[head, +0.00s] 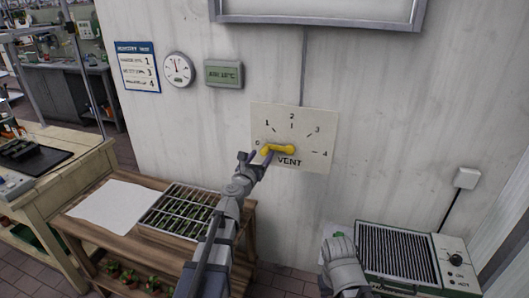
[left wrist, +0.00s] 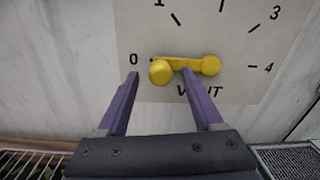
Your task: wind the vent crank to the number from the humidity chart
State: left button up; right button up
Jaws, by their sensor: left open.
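The vent plate (head: 315,158) is on the wall, marked 0 to 4 around a yellow crank (head: 289,148). The crank points left, towards 0; in the left wrist view its round knob (left wrist: 161,72) is near the 0 mark and its hub (left wrist: 211,65) is to the right. My left gripper (head: 256,157) is open at the crank. In the left wrist view its purple fingertips (left wrist: 161,72) stand on either side of the knob, not closed on it. The humidity chart (head: 138,67) hangs at upper left, with rows ending in 1, 3 and 4; its words are too small to read.
A round gauge (head: 179,69) and a digital display (head: 223,74), its reading blurred, hang right of the chart. A wooden bench (head: 190,258) with a seedling tray stands below left. A grilled heater unit (head: 398,252) is below right, beside part of my right arm.

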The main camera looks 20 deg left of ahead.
aim_at(263, 153)
pick_arm(q)
jog(key=w, duration=0.3)
jog(key=shift+w+d, duration=0.1)
jog(key=shift+d, duration=0.05)
grip_shut()
dwell(0.4)
dwell(0.9)
